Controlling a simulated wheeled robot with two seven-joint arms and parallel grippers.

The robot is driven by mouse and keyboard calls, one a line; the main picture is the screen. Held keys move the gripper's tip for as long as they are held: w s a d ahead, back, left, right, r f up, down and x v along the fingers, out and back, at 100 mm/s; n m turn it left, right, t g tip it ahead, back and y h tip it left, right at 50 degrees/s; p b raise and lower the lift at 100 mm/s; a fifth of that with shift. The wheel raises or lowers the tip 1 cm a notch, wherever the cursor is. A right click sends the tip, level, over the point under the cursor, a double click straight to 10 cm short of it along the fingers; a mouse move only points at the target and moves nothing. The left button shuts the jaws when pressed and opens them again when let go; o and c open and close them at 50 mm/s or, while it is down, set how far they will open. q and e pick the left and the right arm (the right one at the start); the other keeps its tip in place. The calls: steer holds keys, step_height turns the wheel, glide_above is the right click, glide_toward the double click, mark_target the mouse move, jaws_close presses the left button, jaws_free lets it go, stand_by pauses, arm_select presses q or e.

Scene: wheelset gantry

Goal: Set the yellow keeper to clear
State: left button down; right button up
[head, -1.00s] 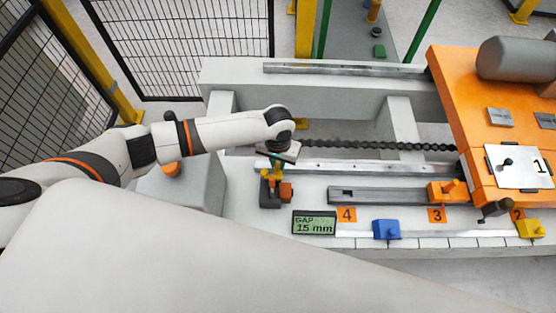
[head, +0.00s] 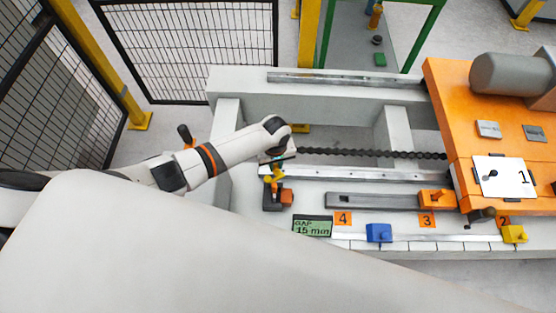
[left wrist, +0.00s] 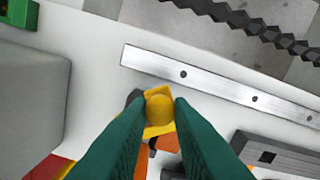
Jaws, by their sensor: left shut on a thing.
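The yellow keeper (head: 276,176) stands on a dark bracket with an orange block, near the left end of the white bed. It shows in the left wrist view as a yellow piece with a rounded knob (left wrist: 159,107). My left gripper (left wrist: 158,112) has green fingers on both sides of the knob and is shut on it. In the head view the left gripper (head: 276,162) sits right over the keeper and partly hides it. The keeper's base is partly hidden by the fingers in the wrist view. My right gripper is not in view.
A metal rail (head: 350,174) and dark chain (head: 370,153) run beside the keeper. A display (head: 312,226) reads GAP 15 mm. A blue block (head: 379,233) and another yellow block (head: 514,234) sit along the front. An orange carriage (head: 445,105) stands right.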

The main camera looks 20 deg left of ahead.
arm_select(q)
steer(key=n+p, duration=0.1)
steer(key=n, duration=0.1)
steer(key=a+n+p, duration=0.1)
steer(key=shift+w+a+r+n+p, duration=0.1)
steer(key=shift+a+r+n+p, duration=0.1)
steer(key=shift+n+p, duration=0.2)
steer(key=shift+s+a+f+n+p, duration=0.15)
steer(key=shift+a+n+p, duration=0.5)
steer(key=shift+n, duration=0.8)
steer(key=shift+s+a+n+p, duration=0.3)
steer(key=shift+n+p, duration=0.5)
steer(key=shift+n, duration=0.7)
steer(key=shift+s+a+f+n+p, duration=0.1)
steer(key=shift+a+n+p, duration=0.55)
steer(key=shift+n, duration=0.8)
steer(key=c, duration=1.3)
jaws_free()
steer(key=shift+d+r, duration=0.1)
steer(key=shift+r, duration=0.05)
